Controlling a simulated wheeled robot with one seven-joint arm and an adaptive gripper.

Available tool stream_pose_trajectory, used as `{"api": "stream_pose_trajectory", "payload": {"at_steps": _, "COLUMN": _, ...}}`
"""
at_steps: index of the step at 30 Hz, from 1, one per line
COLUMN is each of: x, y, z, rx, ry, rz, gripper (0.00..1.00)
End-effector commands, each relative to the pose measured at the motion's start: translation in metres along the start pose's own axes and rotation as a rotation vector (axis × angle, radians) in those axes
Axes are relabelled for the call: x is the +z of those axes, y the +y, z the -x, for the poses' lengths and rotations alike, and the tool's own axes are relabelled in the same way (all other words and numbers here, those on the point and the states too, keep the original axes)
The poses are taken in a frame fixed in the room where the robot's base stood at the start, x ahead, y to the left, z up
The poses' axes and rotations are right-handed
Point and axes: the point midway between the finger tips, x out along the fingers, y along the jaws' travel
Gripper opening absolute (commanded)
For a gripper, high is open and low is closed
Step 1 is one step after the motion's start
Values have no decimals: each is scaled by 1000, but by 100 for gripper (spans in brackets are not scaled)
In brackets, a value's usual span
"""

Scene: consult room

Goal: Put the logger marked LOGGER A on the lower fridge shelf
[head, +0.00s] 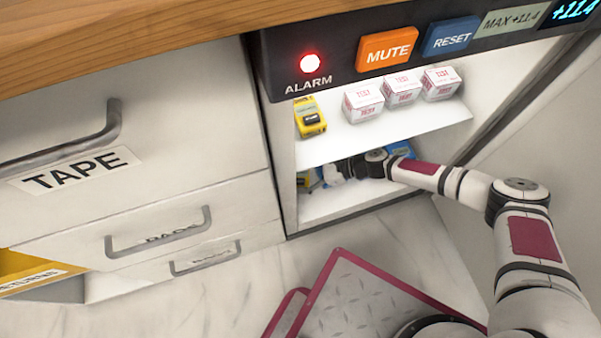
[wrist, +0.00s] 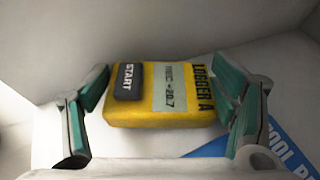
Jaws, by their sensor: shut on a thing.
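The yellow logger marked LOGGER A (wrist: 180,108) lies between the fingers of my gripper (wrist: 162,108) in the wrist view. It has a dark START button and a pale display. My gripper is shut on it, one finger at each end. In the head view my gripper (head: 335,172) is inside the fridge, at the left of the lower shelf (head: 345,203). A small yellow patch (head: 303,181) shows beside it, mostly hidden. I cannot tell whether the held logger touches the shelf. Another yellow logger (head: 310,117) stands on the upper shelf; its marking is unreadable.
Several white TEST boxes (head: 402,90) stand on the upper shelf (head: 375,134), above my forearm. A blue cool pack (wrist: 282,152) lies near the right finger; blue also shows at the back of the lower shelf (head: 401,149). The alarm lamp (head: 310,63) glows red.

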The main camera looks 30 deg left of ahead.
Motion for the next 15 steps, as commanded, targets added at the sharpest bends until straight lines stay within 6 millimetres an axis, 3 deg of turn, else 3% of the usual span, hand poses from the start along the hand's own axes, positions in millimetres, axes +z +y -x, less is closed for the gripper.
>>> {"api": "stream_pose_trajectory", "payload": {"at_steps": 15, "x": -8, "y": 1, "z": -4, "rx": 2, "ry": 2, "rz": -1, "gripper": 41}}
